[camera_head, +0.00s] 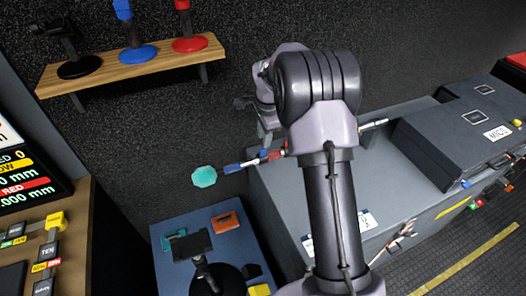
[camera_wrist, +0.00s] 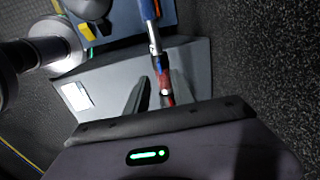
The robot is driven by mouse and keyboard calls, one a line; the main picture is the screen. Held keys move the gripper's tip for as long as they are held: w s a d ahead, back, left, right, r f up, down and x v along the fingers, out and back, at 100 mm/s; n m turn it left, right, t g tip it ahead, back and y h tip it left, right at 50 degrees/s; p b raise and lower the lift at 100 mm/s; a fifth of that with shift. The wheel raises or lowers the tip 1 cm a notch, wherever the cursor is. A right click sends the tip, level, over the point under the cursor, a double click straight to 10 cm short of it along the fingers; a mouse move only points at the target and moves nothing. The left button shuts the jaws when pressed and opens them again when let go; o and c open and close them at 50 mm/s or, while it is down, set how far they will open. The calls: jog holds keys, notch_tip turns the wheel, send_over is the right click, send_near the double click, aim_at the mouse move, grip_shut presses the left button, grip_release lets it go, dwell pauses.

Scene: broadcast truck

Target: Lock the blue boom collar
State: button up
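The boom is a thin pole reaching left over the grey case (camera_head: 262,205) to a teal end piece (camera_head: 204,177). It carries a long blue sleeve (camera_head: 233,168) near that end, then bare metal, then a short blue band (camera_head: 263,154) beside a red part (camera_head: 276,154). The wrist view shows the blue sleeve (camera_wrist: 149,10), the blue band (camera_wrist: 157,65) and the red part (camera_wrist: 163,84) with a pale dot. Which blue piece is the collar I cannot tell for sure. My gripper (camera_wrist: 158,88) is open, its dark fingers on either side of the red part; contact is unclear.
A wooden shelf (camera_head: 130,71) holds black, blue and red stands. A blue platform (camera_head: 175,260) with teal and orange pieces and a dark stand lies below the boom. A desk with tags (camera_head: 75,215) is at left. A dark case (camera_head: 460,135) sits at right.

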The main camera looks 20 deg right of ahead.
aim_at(263, 150)
jog(key=f, duration=0.2)
jog(key=f+b, duration=0.1)
jog(key=f, duration=0.2)
jog(key=w+f, duration=0.1)
jog(key=f, duration=0.2)
jog(key=shift+r, duration=0.1)
grip_shut()
